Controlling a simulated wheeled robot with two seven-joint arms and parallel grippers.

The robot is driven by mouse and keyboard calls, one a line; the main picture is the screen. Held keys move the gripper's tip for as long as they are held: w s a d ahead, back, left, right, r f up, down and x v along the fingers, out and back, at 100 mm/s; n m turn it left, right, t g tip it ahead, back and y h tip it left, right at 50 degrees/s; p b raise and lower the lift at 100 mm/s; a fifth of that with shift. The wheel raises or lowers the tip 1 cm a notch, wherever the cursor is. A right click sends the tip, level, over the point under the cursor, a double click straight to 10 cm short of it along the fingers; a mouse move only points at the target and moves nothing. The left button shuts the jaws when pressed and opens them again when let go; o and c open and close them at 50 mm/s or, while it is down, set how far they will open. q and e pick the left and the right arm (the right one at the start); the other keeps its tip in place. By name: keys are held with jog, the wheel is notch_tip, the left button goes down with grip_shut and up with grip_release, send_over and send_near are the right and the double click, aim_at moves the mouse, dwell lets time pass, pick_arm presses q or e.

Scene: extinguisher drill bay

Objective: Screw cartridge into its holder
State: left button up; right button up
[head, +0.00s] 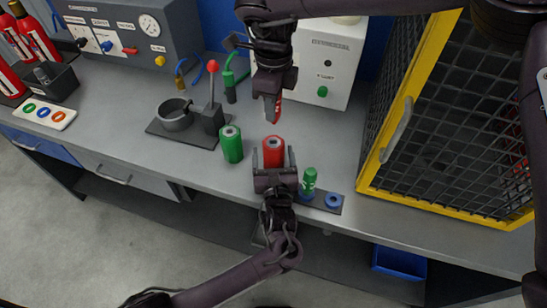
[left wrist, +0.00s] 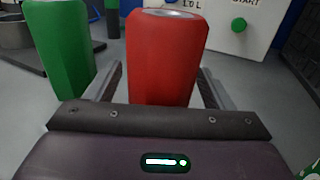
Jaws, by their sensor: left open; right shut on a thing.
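My right gripper (head: 272,100) comes in at top centre and is shut on a small red piece with pale marks (head: 277,108), probably a cartridge. The fingers hide much of it. It is above and behind a red cylinder (head: 273,150) with a grey ringed top, apart from it. My left gripper (head: 275,170) is open at the near side of the red cylinder. In the left wrist view the red cylinder (left wrist: 166,60) stands upright between the fingers. A small green cartridge (head: 309,180) stands at a dark plate with blue rings (head: 320,202); one ring is empty.
A green cylinder (head: 231,144) stands left of the red one. A dark fixture with a ring clamp (head: 174,115) and red-knobbed lever is further left. A white machine (head: 325,65) stands behind. A yellow-framed mesh cage (head: 440,120) blocks the right. The counter's front edge is close.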

pick_arm(q)
jog(key=c, duration=1.5)
pick_arm(e)
jog(key=shift+f, duration=2.45)
jog(key=shift+f, duration=0.9)
jog(key=shift+f, duration=0.55)
